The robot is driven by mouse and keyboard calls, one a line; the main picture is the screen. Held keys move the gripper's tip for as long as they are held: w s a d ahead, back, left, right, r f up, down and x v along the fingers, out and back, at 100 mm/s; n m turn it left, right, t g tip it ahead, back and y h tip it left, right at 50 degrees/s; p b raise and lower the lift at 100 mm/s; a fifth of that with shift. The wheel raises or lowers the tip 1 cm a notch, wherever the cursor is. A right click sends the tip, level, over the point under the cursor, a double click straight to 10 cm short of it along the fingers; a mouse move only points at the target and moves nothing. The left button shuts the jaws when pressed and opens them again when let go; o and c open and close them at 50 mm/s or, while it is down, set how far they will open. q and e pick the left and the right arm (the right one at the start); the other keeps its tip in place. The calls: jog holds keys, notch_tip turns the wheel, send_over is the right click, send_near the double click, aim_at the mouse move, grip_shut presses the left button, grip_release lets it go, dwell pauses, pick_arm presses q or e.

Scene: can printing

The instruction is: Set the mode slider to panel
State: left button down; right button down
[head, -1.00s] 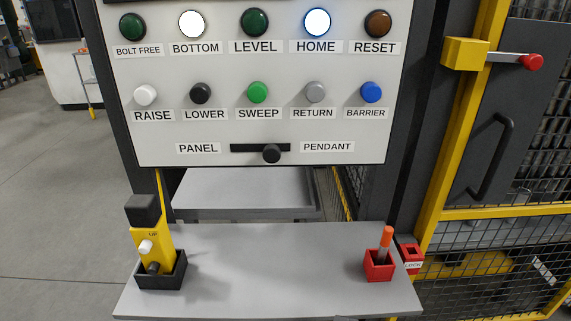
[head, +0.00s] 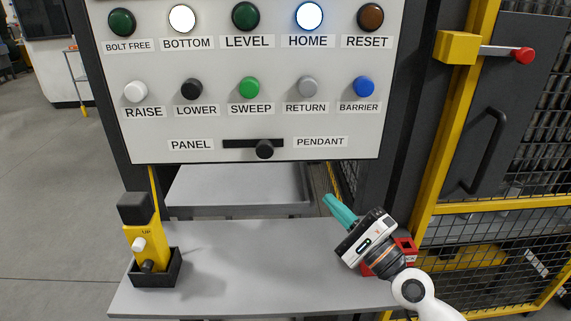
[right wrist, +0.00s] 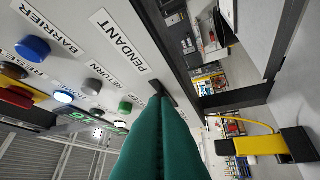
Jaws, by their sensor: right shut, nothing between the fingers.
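The mode slider is a black knob (head: 264,149) in a dark horizontal slot (head: 236,144) low on the white control panel (head: 320,125). The knob sits right of the slot's middle, on the side of the PENDANT label (head: 320,142); the PANEL label (head: 190,145) is at the left. My right gripper (head: 333,203) is shut and empty, below and right of the knob, apart from it. In the right wrist view its teal fingers (right wrist: 160,103) point toward the panel and cover part of the slot; the knob is not clearly visible there. My left gripper is not in view.
Push buttons (head: 250,88) and lamps sit above the slider; the BOTTOM and HOME lamps (head: 308,17) are lit. A yellow pendant (head: 139,238) stands in a black holder on the grey shelf (head: 230,270). A yellow post (head: 450,125) and mesh fence are at the right.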

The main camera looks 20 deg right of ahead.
jog(key=shift+w, duration=0.1)
jog(key=p, duration=0.5)
send_near(265, 147)
jog(key=w+d+f, duration=0.1)
jog(key=w+d, duration=0.2)
jog(key=w, duration=0.2)
jog(key=a+p, duration=0.1)
jog(key=w+a+r+p, duration=0.1)
jog(key=a, duration=0.1)
jog(key=shift+w+p, duration=0.1)
jog(key=shift+p, duration=0.25)
